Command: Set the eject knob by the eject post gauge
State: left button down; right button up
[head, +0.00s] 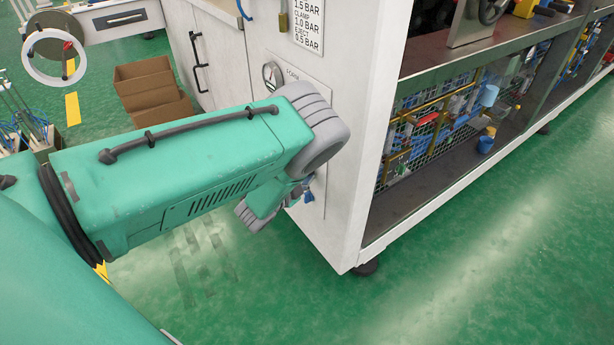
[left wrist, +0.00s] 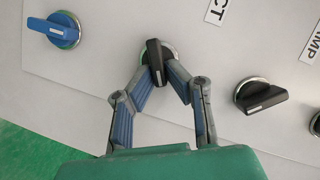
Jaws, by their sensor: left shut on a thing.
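In the left wrist view a black knob (left wrist: 154,58) with a pale mark stands on the light panel (left wrist: 100,85). It is the middle of three knobs, and the label ending in "CT" (left wrist: 219,10) lies up and right of it. My left gripper (left wrist: 158,75) is shut on this black knob, one finger on each side. In the head view my left arm reaches to the white cabinet front and hides this knob and the gripper's fingertips. No eject post gauge can be made out. My right gripper is not in view.
A blue knob (left wrist: 58,28) and another black knob (left wrist: 262,95) flank the held one. A gauge (head: 272,75) sits beside a "FORM" label. A pressure placard (head: 308,20) hangs above it. Cardboard boxes (head: 150,88) stand on the floor at left; open shelving (head: 405,195) is at right.

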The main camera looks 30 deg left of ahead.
pick_arm(q)
jog(key=shift+s+f+m, duration=0.35)
jog(key=shift+f+m, duration=0.05)
jog(key=shift+f, duration=0.05)
jog(key=shift+y+b, duration=0.3)
jog(key=c, duration=1.6)
grip_release()
jog(key=shift+w+a+r, duration=0.1)
jog(key=s+r, duration=0.1)
jog(key=s, duration=1)
jog(key=shift+s+a+r, duration=0.15)
jog(key=shift+s+r, duration=0.2)
jog(key=shift+s, duration=0.05)
